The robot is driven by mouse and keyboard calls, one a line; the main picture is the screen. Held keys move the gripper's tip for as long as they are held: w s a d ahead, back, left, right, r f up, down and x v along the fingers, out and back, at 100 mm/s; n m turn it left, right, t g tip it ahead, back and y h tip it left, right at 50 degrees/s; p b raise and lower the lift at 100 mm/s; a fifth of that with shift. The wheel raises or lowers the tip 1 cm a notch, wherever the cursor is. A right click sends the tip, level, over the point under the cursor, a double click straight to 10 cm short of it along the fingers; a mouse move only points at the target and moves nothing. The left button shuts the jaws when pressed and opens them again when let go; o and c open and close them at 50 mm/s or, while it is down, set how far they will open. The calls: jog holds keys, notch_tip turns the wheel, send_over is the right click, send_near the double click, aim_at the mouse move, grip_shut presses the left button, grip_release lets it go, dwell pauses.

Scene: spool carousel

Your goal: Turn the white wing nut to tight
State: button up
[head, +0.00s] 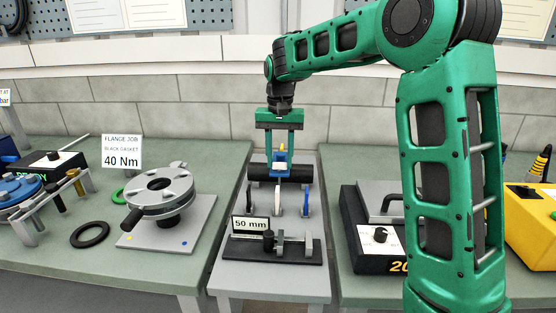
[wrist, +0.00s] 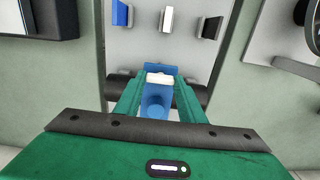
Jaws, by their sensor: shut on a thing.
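My gripper (head: 281,160) points down over the middle stand. It is shut on a small white piece, which appears to be the white wing nut (head: 280,167). In the wrist view the white piece (wrist: 160,78) shows between blue parts at the fingertips (wrist: 158,84). The blue parts hide most of it, and I cannot read its turn angle. A dark horizontal roller (head: 262,172) lies just behind and beneath the fingertips. In front of it stand three upright tabs: dark (head: 250,202), white (head: 279,201) and blue (head: 306,200).
A black fixture with a "50 mm" sign (head: 249,224) stands at the front of the middle stand. A grey flange (head: 160,190) sits on the left bench beside a "40 Nm" card (head: 122,151). A black device (head: 378,237) and a yellow box (head: 530,215) are on the right.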

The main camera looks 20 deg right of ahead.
jog(key=shift+w+a+r, duration=0.1)
jog(key=shift+w+r, duration=0.05)
jog(key=o, duration=0.8)
jog(key=shift+c, duration=0.2)
notch_tip(320, 180, up, 11)
jog(key=shift+f, duration=0.2)
